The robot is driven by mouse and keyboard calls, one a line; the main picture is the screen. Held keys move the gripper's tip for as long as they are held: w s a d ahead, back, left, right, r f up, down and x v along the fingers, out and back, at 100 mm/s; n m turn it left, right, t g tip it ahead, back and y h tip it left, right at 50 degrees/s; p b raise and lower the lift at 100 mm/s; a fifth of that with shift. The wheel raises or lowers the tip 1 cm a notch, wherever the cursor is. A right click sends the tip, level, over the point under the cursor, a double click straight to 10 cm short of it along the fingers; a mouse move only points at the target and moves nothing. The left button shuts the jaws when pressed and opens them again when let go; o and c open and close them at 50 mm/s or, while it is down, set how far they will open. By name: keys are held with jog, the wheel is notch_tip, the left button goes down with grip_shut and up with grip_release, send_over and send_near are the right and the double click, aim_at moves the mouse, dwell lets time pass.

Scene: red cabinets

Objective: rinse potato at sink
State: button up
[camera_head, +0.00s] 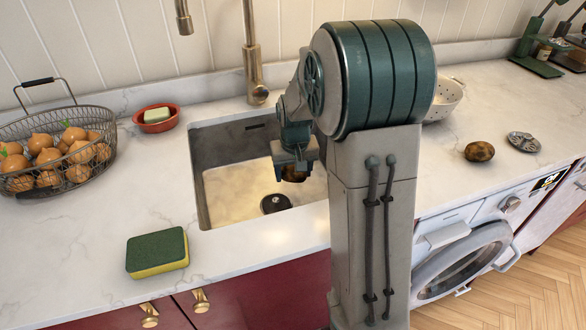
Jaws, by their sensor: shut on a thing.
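The sink (222,187) is a metal basin set into the white counter. My gripper (294,178) points down over the right part of the basin, beside the dark drain (275,204). It is shut on a small brown thing that looks like a potato (294,174), mostly hidden by the fingers. A brown potato (479,151) also lies on the counter to the right, apart from my gripper. The faucet (251,62) stands behind the sink. Its spout end (184,20) hangs at the upper left, and no water stream shows.
A wire basket of onions (60,150) stands at the left. A red dish with soap (157,119) is left of the sink. A green-yellow sponge (157,252) lies in front. A white colander (446,98) is partly hidden behind my arm. A metal strainer (523,142) lies right.

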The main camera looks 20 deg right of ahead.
jog(key=shift+f+b, duration=2.6)
jog(key=shift+f, duration=1.25)
notch_tip(320, 180, up, 22)
jog(key=p, duration=1.6)
jog(key=shift+f, duration=0.2)
dwell(0.6)
jog(key=shift+r+p, duration=1.35)
jog(key=shift+r, duration=0.6)
